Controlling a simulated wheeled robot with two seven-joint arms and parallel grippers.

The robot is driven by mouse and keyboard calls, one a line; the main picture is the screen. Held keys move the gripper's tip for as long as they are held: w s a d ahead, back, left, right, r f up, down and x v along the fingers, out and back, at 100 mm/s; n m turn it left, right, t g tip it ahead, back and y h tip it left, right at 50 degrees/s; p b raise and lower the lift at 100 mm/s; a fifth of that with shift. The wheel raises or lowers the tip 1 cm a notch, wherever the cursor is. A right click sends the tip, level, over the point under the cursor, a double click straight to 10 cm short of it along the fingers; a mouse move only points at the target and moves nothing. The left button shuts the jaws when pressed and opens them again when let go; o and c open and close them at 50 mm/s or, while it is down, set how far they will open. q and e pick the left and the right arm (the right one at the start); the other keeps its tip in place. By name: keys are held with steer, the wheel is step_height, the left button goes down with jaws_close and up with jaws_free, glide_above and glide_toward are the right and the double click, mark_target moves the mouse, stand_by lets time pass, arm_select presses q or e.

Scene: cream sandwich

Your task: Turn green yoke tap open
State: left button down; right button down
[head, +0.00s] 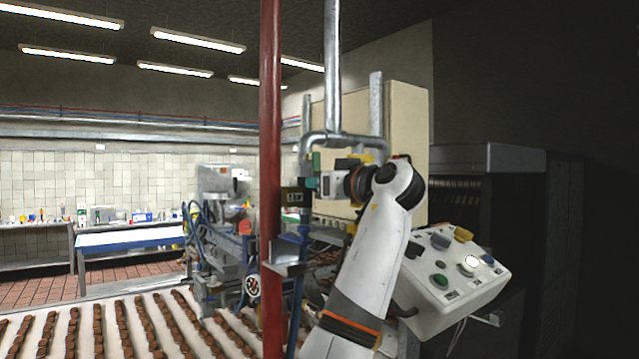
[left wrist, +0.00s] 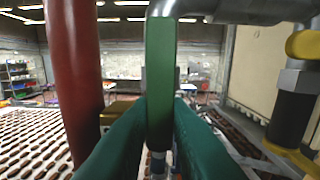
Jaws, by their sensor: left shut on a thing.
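The green tap handle (left wrist: 160,70) hangs as an upright flat lever under a grey pipe in the left wrist view. In the head view it is a small green piece (head: 316,160) beside the pipe fork. My left gripper (head: 322,183) reaches it from the right. In the left wrist view the green fingers of my left gripper (left wrist: 160,125) are shut on the lower part of the handle, one on each side. The handle's lower tip is partly hidden between them. My right gripper is in neither view.
A red vertical pipe (head: 270,130) stands just left of the tap. A yellow-handled tap (left wrist: 304,45) is close on the right. A control box with buttons (head: 455,275) is at lower right, and a conveyor with rows of brown pieces (head: 110,325) at lower left.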

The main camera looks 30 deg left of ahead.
arm_select(q)
steer(key=shift+f, duration=0.3)
steer(key=c, duration=1.4)
jaws_free()
steer(key=shift+d+r, duration=0.1)
steer(key=shift+o, duration=0.2)
steer(key=shift+d+r, duration=0.1)
steer(key=b+v, duration=0.5)
steer(key=v, duration=0.7)
